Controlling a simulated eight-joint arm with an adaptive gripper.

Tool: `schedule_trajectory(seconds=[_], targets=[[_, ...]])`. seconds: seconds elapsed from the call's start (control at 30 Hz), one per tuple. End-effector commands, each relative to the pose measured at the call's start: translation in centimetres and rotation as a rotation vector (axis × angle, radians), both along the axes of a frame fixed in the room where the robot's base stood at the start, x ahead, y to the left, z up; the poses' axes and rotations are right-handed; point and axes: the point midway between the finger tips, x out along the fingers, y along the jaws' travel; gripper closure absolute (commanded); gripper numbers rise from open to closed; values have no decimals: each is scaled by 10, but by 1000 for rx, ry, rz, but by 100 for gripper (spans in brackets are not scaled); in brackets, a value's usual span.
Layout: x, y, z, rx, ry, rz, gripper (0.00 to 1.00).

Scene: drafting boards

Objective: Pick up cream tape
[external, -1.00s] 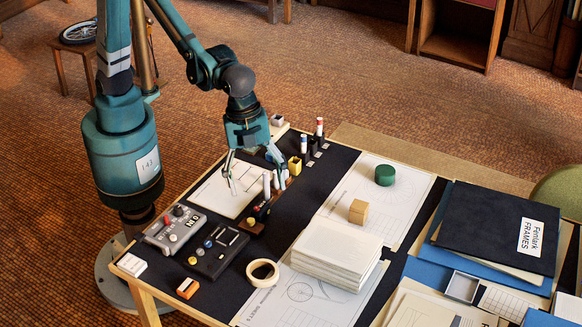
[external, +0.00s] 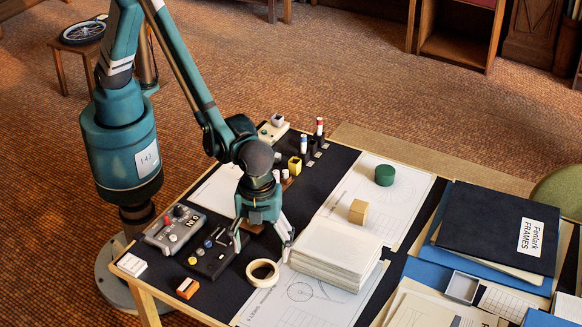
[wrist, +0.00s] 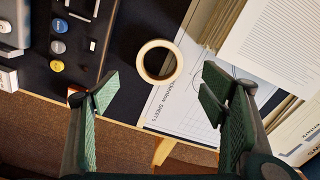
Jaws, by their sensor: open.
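The cream tape (external: 263,280) is a ring lying flat near the table's front edge, partly on the dark mat and partly on a drawing sheet. In the wrist view the cream tape (wrist: 142,72) is fully visible, ahead of the fingertips and between their lines. My gripper (external: 262,238) is open and empty, above and behind the tape in the external view. My gripper also shows in the wrist view (wrist: 158,90), with its two green-padded fingers wide apart. No finger appears to touch the tape.
A stack of white paper (external: 335,250) stands close on the right of the gripper. A dark button panel (external: 212,252) and a grey control box (external: 175,229) lie to the left. A small orange box (external: 188,288) sits near the front edge.

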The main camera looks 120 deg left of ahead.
Motion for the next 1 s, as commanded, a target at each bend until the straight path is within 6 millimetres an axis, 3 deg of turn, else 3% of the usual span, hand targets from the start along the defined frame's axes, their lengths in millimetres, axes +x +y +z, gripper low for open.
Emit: schedule_trajectory(seconds=[0.53, 1.0], targets=[[1, -3, -7, 2, 6, -12, 28], [1, -3, -32, 2, 6, -11, 28]])
